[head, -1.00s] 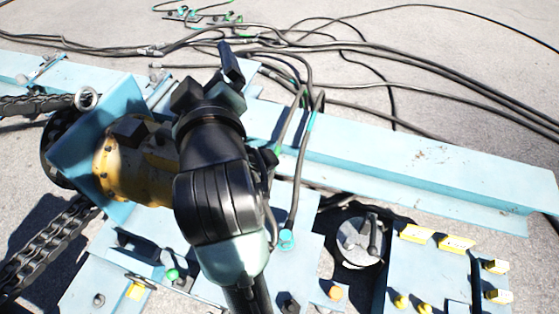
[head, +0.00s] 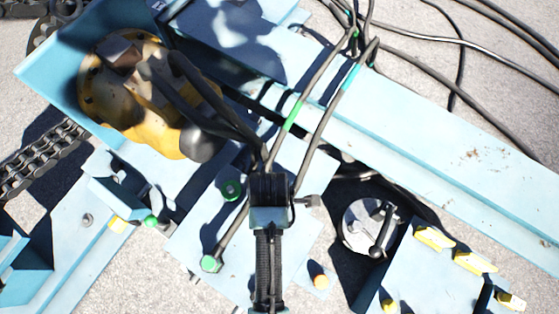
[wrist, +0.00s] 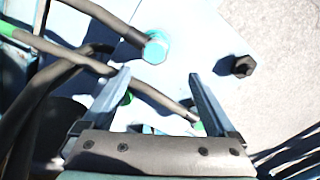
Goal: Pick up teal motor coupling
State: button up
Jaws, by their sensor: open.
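The teal motor coupling (wrist: 154,47) shows in the wrist view at the end of a dark cable, on the light blue plate (wrist: 185,25). In the head view my arm hides it. My gripper (wrist: 158,75) is open and empty, its two fingers spread. In the wrist view the coupling lies just beyond the fingertips, roughly between them and slightly left of centre. A second cable with a green end (wrist: 195,125) passes beneath the gap between the fingers. I cannot tell the height of the fingers above the plate.
A green coupling (head: 211,263) sits left of my arm. A dark hex bolt (wrist: 241,66) stands near the right finger. A grey round part (head: 362,228) lies at right.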

notch_tip(320, 180, down, 5)
jog(key=shift+r+b, duration=0.2)
jog(key=shift+b, duration=0.3)
jog(key=f, duration=0.1)
jog(key=f+b, duration=0.1)
jog(key=f, duration=0.1)
jog(key=w+f+b, duration=0.1)
jog(key=f, duration=0.1)
jog(key=shift+d+f, duration=0.1)
jog(key=shift+d, duration=0.05)
grip_shut()
